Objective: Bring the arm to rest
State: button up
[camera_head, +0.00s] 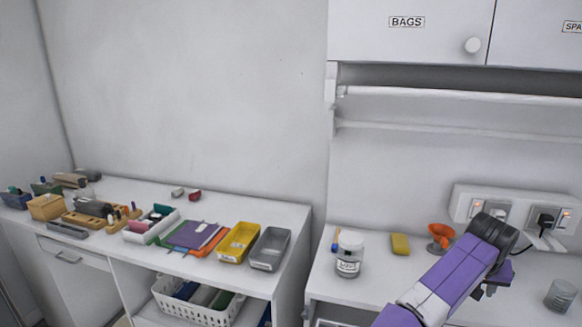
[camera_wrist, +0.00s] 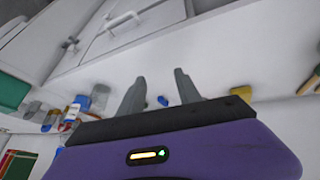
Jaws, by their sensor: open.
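My arm, purple and white, reaches in from the bottom right of the head view and ends over the right counter. The dark wrist end shows there, but the fingers are hidden or too small to make out. In the wrist view my gripper (camera_wrist: 160,92) shows two grey fingers spread apart, with nothing between them that they hold. A small blue thing shows beyond the gap, apart from the fingers.
The right counter (camera_head: 385,290) holds a labelled jar (camera_head: 349,254), a yellow sponge (camera_head: 400,244), an orange funnel (camera_head: 441,234) and a glass (camera_head: 560,296). Sockets with a plug (camera_head: 545,221) are on the wall. The left counter holds trays and folders. A cabinet (camera_head: 410,40) hangs above.

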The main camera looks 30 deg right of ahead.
jog(key=d+r+t+h+b, duration=0.1)
jog(key=d+r+t+h, duration=0.1)
jog(key=d+r+h, duration=0.55)
jog(key=w+a+r+n+t+h+b, duration=0.1)
jog(key=w+a+r+n+t+h, duration=0.15)
jog(key=a+r, duration=0.25)
jog(key=w+a+f+n+t+y+b, duration=0.15)
jog(key=a+n+t, duration=0.35)
jog(key=a, duration=0.6)
jog(key=w+a+f+n+t+y+b, duration=0.1)
jog(key=w+a+f+n+t+y, duration=0.15)
jog(key=a+t, duration=0.55)
jog(key=s+a+f+n+y+b, duration=0.1)
jog(key=s+a+f+y, duration=0.2)
jog(key=a, duration=0.5)
jog(key=s+a+f+n+y+b, duration=0.1)
jog(key=s+a+f+y, duration=0.2)
jog(key=a, duration=0.4)
jog(key=s+a+f+n+y+b, duration=0.1)
jog(key=s+a+f+y, duration=0.2)
jog(key=a, duration=0.5)
jog(key=s+a+f+g+y+b, duration=0.1)
jog(key=s+a+f+g, duration=0.1)
jog(key=s+a+f, duration=0.2)
jog(key=s+a+f+g+y+b, duration=0.1)
jog(key=s+a+f, duration=0.4)
jog(key=s, duration=0.6)
jog(key=shift+a+f+m+g+y, duration=0.3)
jog(key=shift+a+m+g+y, duration=0.15)
jog(key=shift+a, duration=0.35)
